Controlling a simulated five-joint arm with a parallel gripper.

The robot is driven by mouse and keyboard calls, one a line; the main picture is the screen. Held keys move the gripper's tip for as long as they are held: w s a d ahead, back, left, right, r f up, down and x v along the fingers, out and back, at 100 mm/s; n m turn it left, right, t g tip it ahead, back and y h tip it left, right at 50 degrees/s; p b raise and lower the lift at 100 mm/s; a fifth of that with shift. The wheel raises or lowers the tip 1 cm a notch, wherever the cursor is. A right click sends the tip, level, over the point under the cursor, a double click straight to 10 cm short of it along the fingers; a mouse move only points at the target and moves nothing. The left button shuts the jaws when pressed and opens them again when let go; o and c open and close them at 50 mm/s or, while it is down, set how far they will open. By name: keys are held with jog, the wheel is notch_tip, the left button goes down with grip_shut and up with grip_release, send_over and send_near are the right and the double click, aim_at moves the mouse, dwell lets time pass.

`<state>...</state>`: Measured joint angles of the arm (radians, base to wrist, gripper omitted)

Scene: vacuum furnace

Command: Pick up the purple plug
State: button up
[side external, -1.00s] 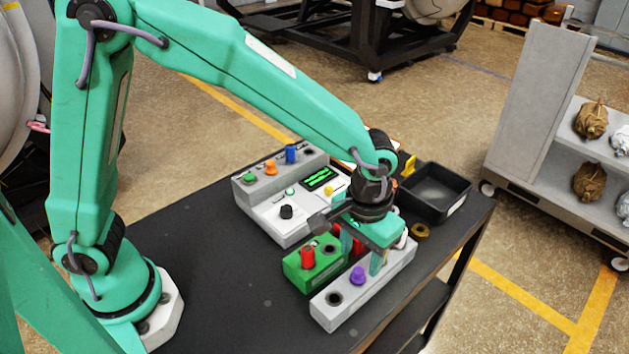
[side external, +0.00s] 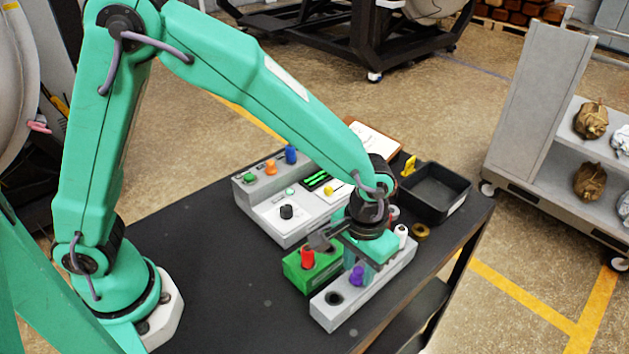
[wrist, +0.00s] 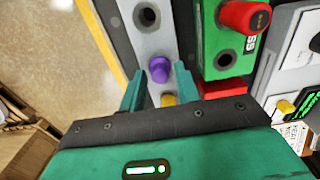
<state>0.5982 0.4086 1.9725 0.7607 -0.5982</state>
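The purple plug (side external: 356,277) stands upright in the light grey block at the front of the bench, with an empty hole near it. In the wrist view the purple plug (wrist: 159,69) shows at the level of my fingertips, between their lines. My gripper (side external: 362,263) is over the grey block (side external: 333,318), fingers pointing down, close to the plug. In the wrist view my gripper (wrist: 160,72) has its two teal fingers apart, with nothing clamped. Whether the fingers touch the plug cannot be told.
A green block (side external: 300,275) with a red plug (side external: 307,257) is beside the grey block. A yellow plug (wrist: 168,100) sits behind the purple one. A white plug (side external: 401,231) stands at the far end. A grey control panel (side external: 270,215) and black tray (side external: 436,208) lie beyond.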

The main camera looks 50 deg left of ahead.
aim_at(359, 271)
jog(key=c, duration=0.6)
jog(key=shift+r, duration=0.15)
jog(key=shift+r, duration=0.5)
notch_tip(359, 271, up, 3)
jog(key=shift+s+d+r, duration=0.1)
jog(key=shift+s, duration=0.05)
jog(key=s+d+r, duration=0.4)
jog(key=s+r, duration=0.2)
jog(key=s, duration=0.4)
jog(key=shift+s+d+r, duration=0.15)
jog(key=shift+d+r, duration=0.1)
jog(key=shift+d, duration=0.1)
